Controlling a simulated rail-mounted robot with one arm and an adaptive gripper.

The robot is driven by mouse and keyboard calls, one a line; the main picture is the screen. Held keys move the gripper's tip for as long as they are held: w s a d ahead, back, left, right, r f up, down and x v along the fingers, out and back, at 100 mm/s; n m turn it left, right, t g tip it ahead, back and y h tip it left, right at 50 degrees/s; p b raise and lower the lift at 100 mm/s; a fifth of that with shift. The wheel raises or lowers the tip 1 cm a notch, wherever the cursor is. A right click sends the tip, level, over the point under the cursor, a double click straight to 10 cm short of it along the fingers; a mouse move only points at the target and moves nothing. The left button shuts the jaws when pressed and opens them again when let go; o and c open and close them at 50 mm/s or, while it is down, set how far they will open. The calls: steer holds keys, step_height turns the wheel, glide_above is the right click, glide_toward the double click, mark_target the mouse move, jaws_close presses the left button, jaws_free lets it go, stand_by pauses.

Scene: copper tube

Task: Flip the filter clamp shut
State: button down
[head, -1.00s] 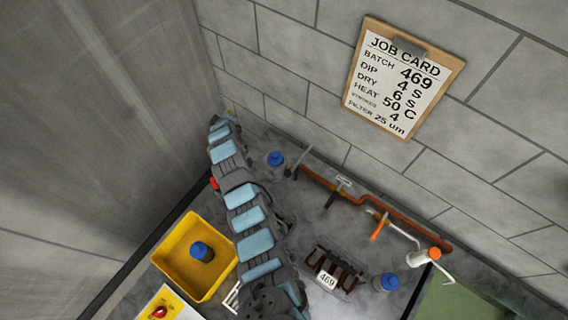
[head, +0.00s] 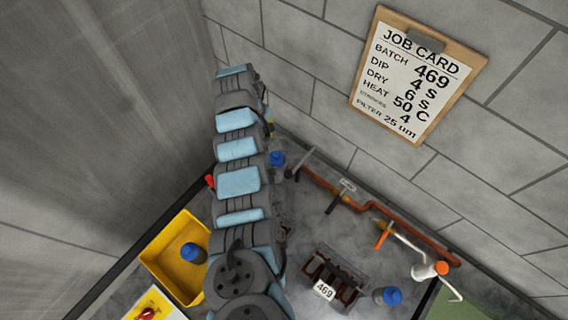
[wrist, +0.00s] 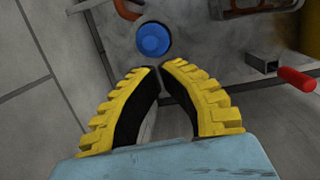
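A red-handled lever (wrist: 297,78) on a grey metal bracket (wrist: 262,64) shows at the right of the wrist view; I take it as the filter clamp. Its red end also shows in the head view (head: 210,181), left of my arm, which hides the rest. The handle sticks out sideways from the bracket. My gripper (wrist: 161,68) has yellow ribbed fingers with black pads. The fingertips are almost together with nothing seen between them. They are left of the red handle and apart from it, just below a round blue cap (wrist: 153,38). In the head view my arm hides the gripper.
A yellow bin (head: 160,262) with a blue-capped item stands left of my arm. A copper tube (head: 400,220) with valve handles runs along the wall. A dark rack (head: 335,278) labelled 469, a blue-capped bottle (head: 388,296) and an orange-capped white bottle (head: 430,270) stand right.

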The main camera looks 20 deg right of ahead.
steer(key=shift+s+a+r+g, duration=0.1)
steer(key=shift+s+r+g, duration=0.15)
steer(key=shift+s+g, duration=0.2)
steer(key=shift+s+f, duration=0.1)
steer(key=x, duration=1)
steer(key=shift+f+b, duration=0.15)
steer(key=shift+b, duration=0.2)
steer(key=shift+s+r+p, duration=0.15)
steer(key=shift+r+p, duration=0.1)
steer(key=shift+p, duration=0.2)
steer(key=shift+s+d+p, duration=0.3)
steer(key=shift+s+p, duration=0.3)
steer(key=shift+p, duration=0.05)
steer(key=shift+s+d+p, duration=0.25)
steer(key=shift+s+p, duration=0.1)
steer(key=shift+s, duration=0.1)
steer(key=shift+s+d+p, duration=0.25)
steer(key=shift+s+p, duration=0.05)
steer(key=shift+s, duration=0.2)
steer(key=shift+s+p, duration=0.15)
steer(key=shift+p, duration=0.25)
